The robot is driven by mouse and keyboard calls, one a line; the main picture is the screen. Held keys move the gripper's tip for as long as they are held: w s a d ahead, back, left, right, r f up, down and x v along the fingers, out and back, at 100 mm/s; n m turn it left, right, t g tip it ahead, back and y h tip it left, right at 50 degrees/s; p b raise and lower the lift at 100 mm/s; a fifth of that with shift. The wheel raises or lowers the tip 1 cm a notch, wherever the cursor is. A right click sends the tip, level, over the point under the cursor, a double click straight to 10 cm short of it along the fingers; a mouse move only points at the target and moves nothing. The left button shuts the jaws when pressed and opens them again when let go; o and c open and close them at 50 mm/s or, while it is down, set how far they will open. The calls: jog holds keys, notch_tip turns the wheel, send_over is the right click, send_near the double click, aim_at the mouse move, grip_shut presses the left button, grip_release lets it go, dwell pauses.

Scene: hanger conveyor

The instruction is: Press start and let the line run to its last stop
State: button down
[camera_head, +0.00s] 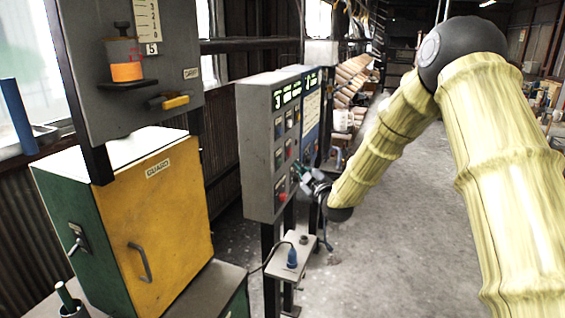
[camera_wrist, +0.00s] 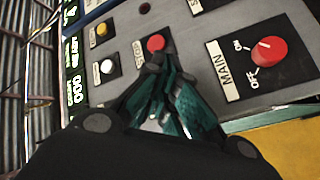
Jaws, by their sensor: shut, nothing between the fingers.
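The grey control panel (camera_head: 258,150) stands left of my arm in the head view, with lit green displays at its top and rows of buttons. My gripper (camera_head: 299,172) is at the panel's lower right front. In the wrist view its teal fingers (camera_wrist: 166,62) are shut and empty, with the tips just below a red button (camera_wrist: 156,42); I cannot tell whether they touch the panel. A white button (camera_wrist: 106,66) and a yellow button (camera_wrist: 101,29) are to the left. A red MAIN knob (camera_wrist: 269,49) with ON and OFF marks is at the right. No button labelled start is readable.
A yellow-fronted cabinet marked GUARD (camera_head: 160,215) stands at the left. Above it a grey board (camera_head: 150,50) carries an orange-banded cylinder (camera_head: 126,68) and a numbered scale. A small shelf (camera_head: 284,268) with a blue plug (camera_head: 292,255) is below the panel. The floor on the right is partly open.

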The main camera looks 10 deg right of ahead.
aim_at(281, 162)
jog(key=shift+w+a+b, duration=0.15)
jog(key=shift+w+a, duration=0.2)
jog(key=shift+a, duration=0.2)
jog(key=shift+w+a+b, duration=0.15)
jog(key=shift+w+a, duration=0.15)
jog(key=shift+a, duration=0.2)
jog(key=shift+w+a, duration=0.1)
dwell(0.8)
jog(key=shift+w+a+b, duration=0.25)
jog(key=shift+a+b, duration=0.05)
jog(key=shift+b, duration=0.05)
